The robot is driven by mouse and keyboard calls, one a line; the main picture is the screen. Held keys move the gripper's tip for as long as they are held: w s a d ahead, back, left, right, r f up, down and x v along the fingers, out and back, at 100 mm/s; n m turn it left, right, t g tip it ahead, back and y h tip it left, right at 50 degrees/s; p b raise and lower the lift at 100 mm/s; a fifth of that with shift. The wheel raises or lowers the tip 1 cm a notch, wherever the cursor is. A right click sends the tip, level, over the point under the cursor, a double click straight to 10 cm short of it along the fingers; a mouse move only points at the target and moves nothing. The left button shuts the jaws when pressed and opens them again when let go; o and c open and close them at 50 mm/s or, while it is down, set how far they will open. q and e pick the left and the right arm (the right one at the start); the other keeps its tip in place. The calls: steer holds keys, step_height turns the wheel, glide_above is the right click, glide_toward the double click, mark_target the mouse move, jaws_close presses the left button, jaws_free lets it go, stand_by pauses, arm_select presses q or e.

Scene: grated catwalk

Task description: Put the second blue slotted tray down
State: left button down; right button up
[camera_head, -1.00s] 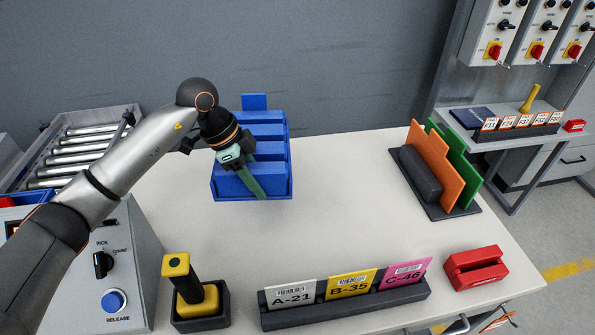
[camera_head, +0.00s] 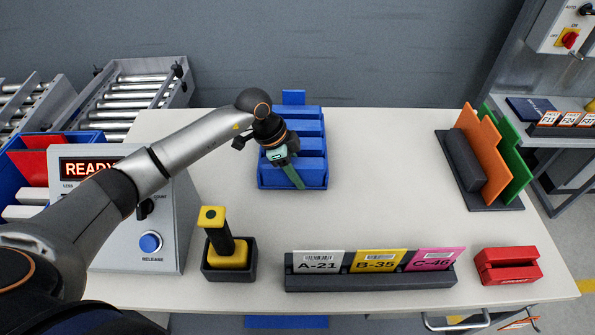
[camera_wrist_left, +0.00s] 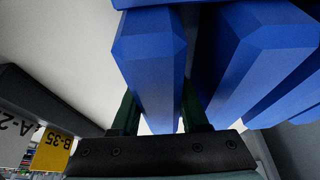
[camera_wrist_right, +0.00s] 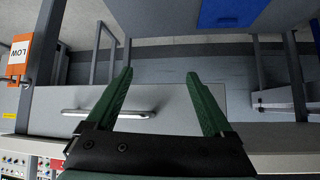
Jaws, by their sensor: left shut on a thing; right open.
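The blue slotted tray (camera_head: 318,172) is at the back middle of the pale table in the head view, with upright ribs and a tab at its far end. My left gripper (camera_head: 294,178) is shut on its near rib, coming from above and the left. In the left wrist view the rib (camera_wrist_left: 150,65) stands between my two green fingers (camera_wrist_left: 158,112). I cannot tell whether the tray's underside touches the table. My right gripper (camera_wrist_right: 165,95) is open and empty in the right wrist view; it is out of the head view.
Clear white tabletop (camera_head: 385,160) lies right of the tray. A label holder (camera_head: 370,275), a yellow-handled stamp (camera_head: 215,240) and a red block (camera_head: 507,266) line the front. An orange and green divider rack (camera_head: 485,155) stands right, a control box (camera_head: 140,225) left. Roller conveyors (camera_head: 130,95) are beyond.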

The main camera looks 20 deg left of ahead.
arm_select(q)
steer(key=shift+c, duration=2.1)
jaws_free()
steer(key=v, duration=1.2)
steer(key=shift+a+b, duration=0.1)
steer(key=shift+b, duration=0.25)
